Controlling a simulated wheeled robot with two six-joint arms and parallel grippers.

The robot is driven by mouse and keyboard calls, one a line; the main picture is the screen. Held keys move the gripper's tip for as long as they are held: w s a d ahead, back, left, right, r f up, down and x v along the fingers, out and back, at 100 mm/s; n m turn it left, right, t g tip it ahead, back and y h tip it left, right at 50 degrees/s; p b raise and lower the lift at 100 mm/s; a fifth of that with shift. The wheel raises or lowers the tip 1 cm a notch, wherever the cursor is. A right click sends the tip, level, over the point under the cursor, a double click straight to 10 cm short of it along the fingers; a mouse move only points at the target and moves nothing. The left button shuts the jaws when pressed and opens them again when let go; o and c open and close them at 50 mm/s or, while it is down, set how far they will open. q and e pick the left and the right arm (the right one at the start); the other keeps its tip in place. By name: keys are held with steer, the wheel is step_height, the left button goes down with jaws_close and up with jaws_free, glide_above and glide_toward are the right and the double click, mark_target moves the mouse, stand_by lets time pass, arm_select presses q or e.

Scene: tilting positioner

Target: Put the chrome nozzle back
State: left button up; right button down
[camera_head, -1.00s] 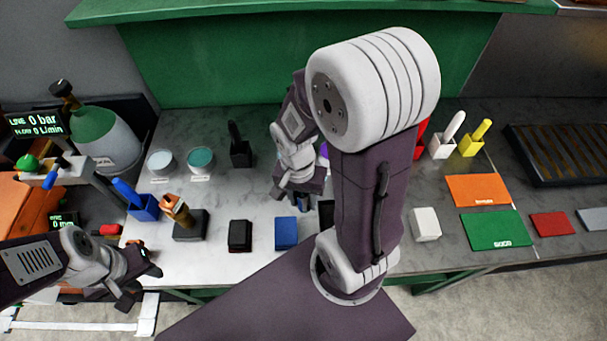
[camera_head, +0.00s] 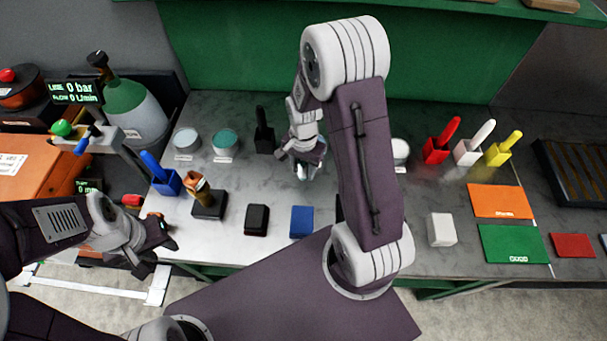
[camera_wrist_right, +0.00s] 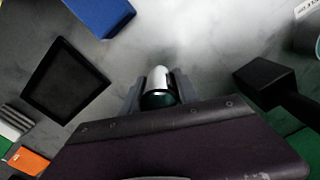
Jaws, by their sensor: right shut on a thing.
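My right gripper (camera_head: 306,168) is over the middle of the grey bench, beyond the blue block. It is shut on the chrome nozzle (camera_wrist_right: 158,80), a short shiny cylinder with a dark green end, in the right wrist view. The nozzle (camera_head: 301,173) shows only as a small bright tip under the gripper in the head view. I cannot tell its height above the bench. My left gripper (camera_head: 156,252) is open and empty by the bench's front left edge.
A blue block (camera_head: 301,222), a black block (camera_head: 256,220) and a white block (camera_head: 441,229) lie along the front. A black holder (camera_head: 264,138) stands behind left. Two round dishes (camera_head: 225,141) are further left. Red, white and yellow holders (camera_head: 497,153) stand right, behind orange and green mats (camera_head: 513,244).

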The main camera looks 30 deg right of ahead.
mark_target(305, 176)
steer(key=f, duration=0.3)
steer(key=shift+s+d+f, duration=0.1)
steer(key=shift+d+f, duration=0.15)
steer(key=shift+f, duration=0.15)
steer(key=shift+a+f, duration=0.1)
steer(key=shift+f, duration=0.1)
steer(key=shift+f, duration=0.2)
steer(key=c, duration=0.9)
jaws_free()
